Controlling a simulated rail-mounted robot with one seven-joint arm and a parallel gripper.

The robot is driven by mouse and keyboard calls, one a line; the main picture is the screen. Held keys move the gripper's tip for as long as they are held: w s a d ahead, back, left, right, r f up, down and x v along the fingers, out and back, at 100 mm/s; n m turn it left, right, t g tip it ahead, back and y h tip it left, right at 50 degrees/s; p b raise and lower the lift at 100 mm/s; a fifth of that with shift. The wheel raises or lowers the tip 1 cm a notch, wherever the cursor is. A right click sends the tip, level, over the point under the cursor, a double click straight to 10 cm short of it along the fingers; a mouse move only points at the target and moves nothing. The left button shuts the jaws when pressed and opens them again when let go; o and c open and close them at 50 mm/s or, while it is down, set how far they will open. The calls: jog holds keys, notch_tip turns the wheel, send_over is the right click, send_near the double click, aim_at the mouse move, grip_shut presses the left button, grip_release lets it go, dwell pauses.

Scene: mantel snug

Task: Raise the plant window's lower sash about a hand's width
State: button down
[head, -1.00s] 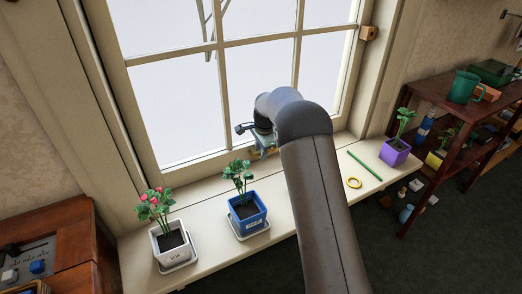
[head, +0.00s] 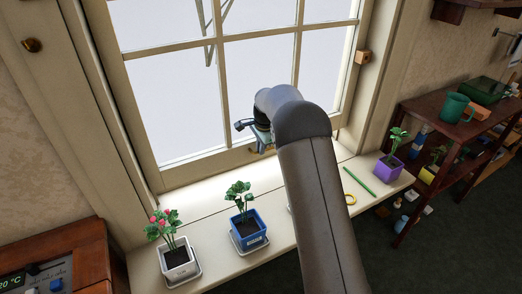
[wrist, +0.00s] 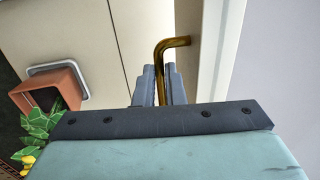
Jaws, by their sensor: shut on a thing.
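A bent brass handle (wrist: 178,42) on the sash shows in the wrist view. My gripper (wrist: 160,74) is shut on this handle, one grey finger on each side of it. In the head view my gripper (head: 262,146) is at the bottom rail, partly hidden by my arm. The right part of the rail is also hidden behind my arm.
A white pot (head: 178,264) and a blue pot (head: 249,236) stand on the sill at left, a purple pot (head: 388,168) at right. A green stick (head: 359,181) and a yellow ring (head: 351,199) lie near my arm. A terracotta pot (wrist: 68,78) shows in the wrist view.

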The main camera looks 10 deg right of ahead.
jog(key=c, duration=1.5)
grip_release()
jog(key=shift+f, duration=0.1)
jog(key=s+d+r+p, duration=0.1)
jog(key=s+r+p, duration=0.1)
jog(key=r, duration=1.5)
jog(key=shift+s, duration=0.5)
jog(key=shift+r, duration=0.1)
